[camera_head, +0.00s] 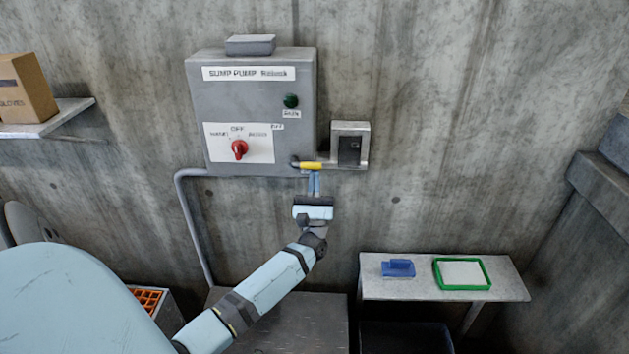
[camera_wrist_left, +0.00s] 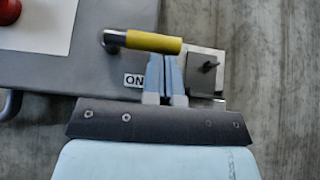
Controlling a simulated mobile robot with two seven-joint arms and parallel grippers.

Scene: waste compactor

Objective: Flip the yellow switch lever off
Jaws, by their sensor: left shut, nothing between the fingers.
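The yellow switch lever (camera_head: 311,165) sticks out to the right from its pivot at the lower right of the grey sump pump box (camera_head: 195,100). It lies about level. In the left wrist view the yellow lever (camera_wrist_left: 153,42) tilts slightly down to the right, with an "ON" label (camera_wrist_left: 134,80) below it. My left gripper (camera_head: 314,175) is shut and empty, its fingertips just under the lever's outer half. In the left wrist view the fingertips (camera_wrist_left: 162,62) reach the lever's lower edge; I cannot tell whether they touch. My right gripper is not in view.
A red knob (camera_head: 239,149) and a green button (camera_head: 290,101) are on the box. A small switch box (camera_head: 362,127) sits just right of the lever. A shelf (camera_head: 400,289) with a blue item and green-framed tray stands lower right. The wall right of the switch box is clear.

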